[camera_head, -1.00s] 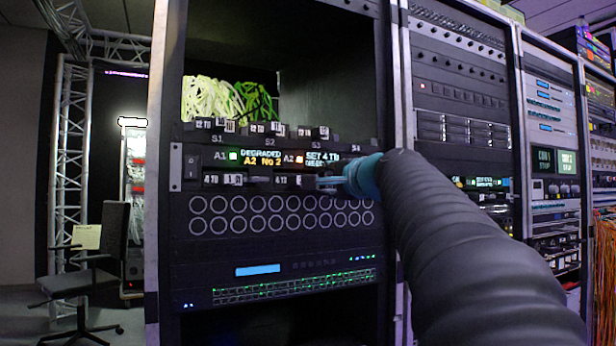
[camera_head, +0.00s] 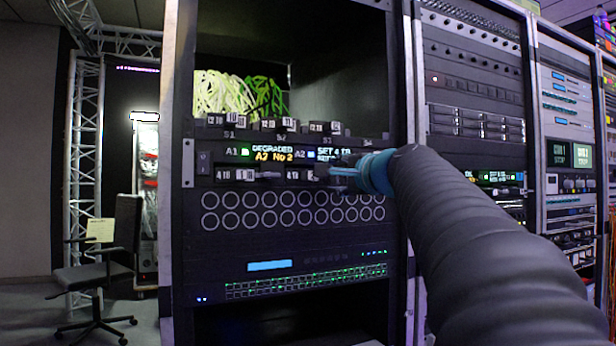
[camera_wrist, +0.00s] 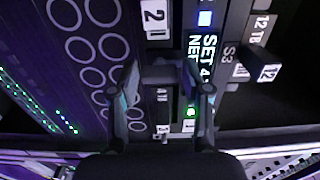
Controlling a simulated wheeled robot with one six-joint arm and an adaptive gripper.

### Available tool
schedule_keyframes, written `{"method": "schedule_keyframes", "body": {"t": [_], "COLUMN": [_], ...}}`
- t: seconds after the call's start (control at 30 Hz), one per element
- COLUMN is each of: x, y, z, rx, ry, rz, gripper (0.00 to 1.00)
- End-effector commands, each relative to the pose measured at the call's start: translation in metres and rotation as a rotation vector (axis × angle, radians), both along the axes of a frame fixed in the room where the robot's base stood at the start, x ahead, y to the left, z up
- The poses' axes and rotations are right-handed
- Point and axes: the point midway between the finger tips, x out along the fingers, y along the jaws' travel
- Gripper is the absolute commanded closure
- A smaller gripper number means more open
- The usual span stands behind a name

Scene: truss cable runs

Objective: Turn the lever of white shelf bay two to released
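A dark rack panel (camera_head: 203,168) carries small levers with white number tags in an upper row marked S1 to S4 and a lower row. Its display (camera_head: 272,151) reads "DEGRADED A2 No 2". A second display (camera_wrist: 208,62) begins with "SET 4". I cannot tell which lever belongs to white shelf bay two. My gripper (camera_head: 340,174) is in front of the lower row's right part and hides some of it. In the wrist view, my gripper (camera_wrist: 165,92) has its fingers apart, with a dark bar and panel visible between them. I cannot tell whether it touches a lever.
A plate of round ports (camera_head: 290,208) lies below the levers. Green and white cables (camera_head: 240,97) hang in the open bay above. More racks (camera_head: 475,110) stand at the right. An office chair (camera_head: 100,265) stands on the floor at the left.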

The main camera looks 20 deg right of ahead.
Motion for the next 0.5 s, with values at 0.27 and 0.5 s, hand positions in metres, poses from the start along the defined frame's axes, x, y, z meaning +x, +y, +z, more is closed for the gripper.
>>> {"method": "schedule_keyframes", "body": {"t": [0.27, 0.5], "x": [-0.004, -0.04], "y": [0.0, -0.002], "z": [0.0, 0.001], "rx": [-0.001, -0.002], "ry": [0.0, -0.001], "rz": [0.0, -0.004], "gripper": [0.52, 0.52]}}
